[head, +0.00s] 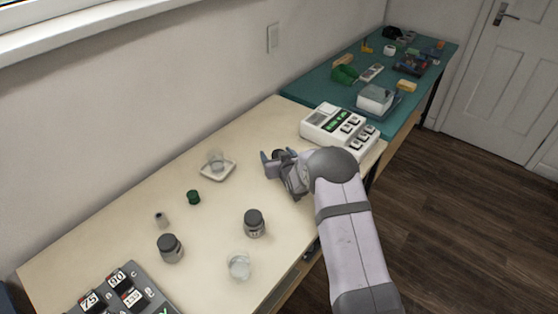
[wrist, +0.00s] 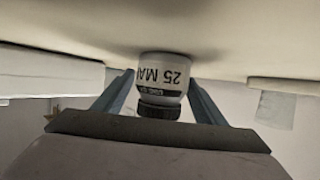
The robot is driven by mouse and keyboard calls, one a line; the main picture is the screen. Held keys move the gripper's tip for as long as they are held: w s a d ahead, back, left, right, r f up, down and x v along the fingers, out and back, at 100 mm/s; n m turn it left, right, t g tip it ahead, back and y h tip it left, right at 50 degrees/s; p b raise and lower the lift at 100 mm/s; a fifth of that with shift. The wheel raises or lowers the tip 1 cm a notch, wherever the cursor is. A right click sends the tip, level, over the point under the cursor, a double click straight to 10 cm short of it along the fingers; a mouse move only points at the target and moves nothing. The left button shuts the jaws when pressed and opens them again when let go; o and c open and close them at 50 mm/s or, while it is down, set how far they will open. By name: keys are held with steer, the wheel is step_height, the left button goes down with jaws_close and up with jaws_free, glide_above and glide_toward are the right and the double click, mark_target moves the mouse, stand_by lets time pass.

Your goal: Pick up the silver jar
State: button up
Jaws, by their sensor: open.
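Two grey, silvery jars with dark lids stand upright on the cream table, one at the middle (head: 254,229) and one farther left (head: 171,254) in the head view. My gripper (head: 277,161) is at the table's right part, well beyond both, and low over the top. In the wrist view, which is upside down, my gripper (wrist: 162,80) is open around a pale jar (wrist: 163,72) with a dark lid and a printed label. The jar stands on the table between the fingertips; I cannot tell if they touch it. It is mostly hidden behind my gripper in the head view.
A white keyed device (head: 325,122) stands just right of my gripper. A white dish (head: 217,171) with a clear cup is to its left. A green cap (head: 193,197), a small grey vial (head: 161,220) and a clear glass (head: 239,266) stand in front.

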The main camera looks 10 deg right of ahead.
steer(key=c, duration=1.1)
steer(key=shift+c, duration=0.2)
steer(key=shift+r, duration=0.1)
step_height(320, 180, up, 10)
steer(key=b, duration=0.1)
